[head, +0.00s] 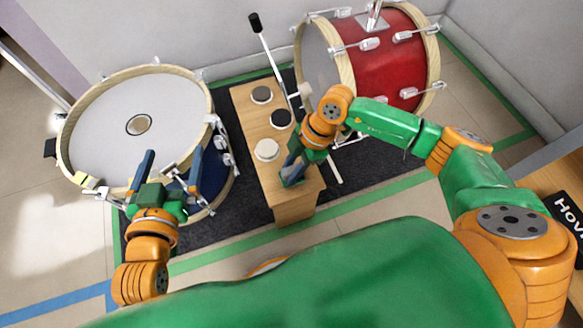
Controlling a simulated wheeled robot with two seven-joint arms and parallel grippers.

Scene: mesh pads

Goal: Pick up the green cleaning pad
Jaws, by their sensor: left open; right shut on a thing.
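The green cleaning pad (291,183) is at the near end of the wooden box's top, mostly hidden by my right gripper. My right gripper (290,170) reaches down there from the right and is shut on the pad; I cannot tell whether the pad is clear of the wood. My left gripper (170,168) is open and empty, above the near edge of the white-headed drum at the left.
A wooden box (295,208) bears a cream round pad (267,149), a black one (281,118) and a brown one (262,94). A large drum (105,125) stands left, a red drum (385,65) behind right. A black mat (215,228) lies beneath.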

